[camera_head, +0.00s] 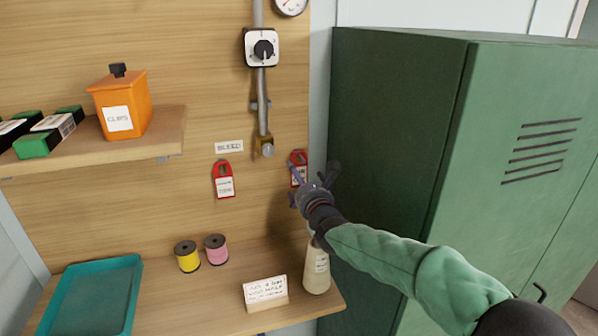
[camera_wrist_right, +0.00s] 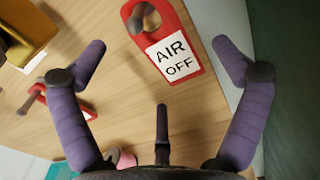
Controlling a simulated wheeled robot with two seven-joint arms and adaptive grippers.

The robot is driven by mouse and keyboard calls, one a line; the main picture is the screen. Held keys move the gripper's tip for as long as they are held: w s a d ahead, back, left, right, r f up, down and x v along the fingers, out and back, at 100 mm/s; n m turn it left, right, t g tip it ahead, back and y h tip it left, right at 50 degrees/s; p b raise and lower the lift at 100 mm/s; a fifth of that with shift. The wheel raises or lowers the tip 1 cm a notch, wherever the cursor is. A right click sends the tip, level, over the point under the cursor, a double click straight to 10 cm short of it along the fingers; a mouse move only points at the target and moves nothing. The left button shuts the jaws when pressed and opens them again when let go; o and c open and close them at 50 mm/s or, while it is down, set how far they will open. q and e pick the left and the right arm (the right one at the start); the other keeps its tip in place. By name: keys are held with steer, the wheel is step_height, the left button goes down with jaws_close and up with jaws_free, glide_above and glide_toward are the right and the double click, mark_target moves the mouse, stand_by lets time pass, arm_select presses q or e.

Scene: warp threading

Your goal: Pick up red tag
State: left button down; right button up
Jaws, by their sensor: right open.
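A red tag (camera_wrist_right: 172,42) with a white "AIR OFF" label hangs on a peg on the wooden board. In the head view this tag (camera_head: 298,159) is partly hidden behind my right gripper (camera_head: 316,181). In the right wrist view my right gripper (camera_wrist_right: 160,60) is open and empty, with one purple finger on each side and the tag ahead between the fingertips. A second red tag (camera_head: 223,181) with a white label hangs farther left, below the "BLEED" sign. My left gripper is not in view.
A brass fitting (camera_head: 264,148) on a vertical pipe sits between the tags. A green cabinet (camera_head: 385,130) stands close on the right. Below are a bottle (camera_head: 317,268), a sign card (camera_head: 265,290), yellow (camera_head: 188,258) and pink (camera_head: 216,250) spools and a teal tray (camera_head: 131,290).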

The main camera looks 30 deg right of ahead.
steer(key=shift+x, duration=1.75)
steer(key=shift+f, duration=0.2)
steer(key=c, duration=1)
steer(key=shift+c, duration=0.2)
steer(key=v, duration=0.6)
steer(key=r+b+v, duration=0.1)
steer(key=v, duration=1.1)
steer(key=shift+r, duration=0.2)
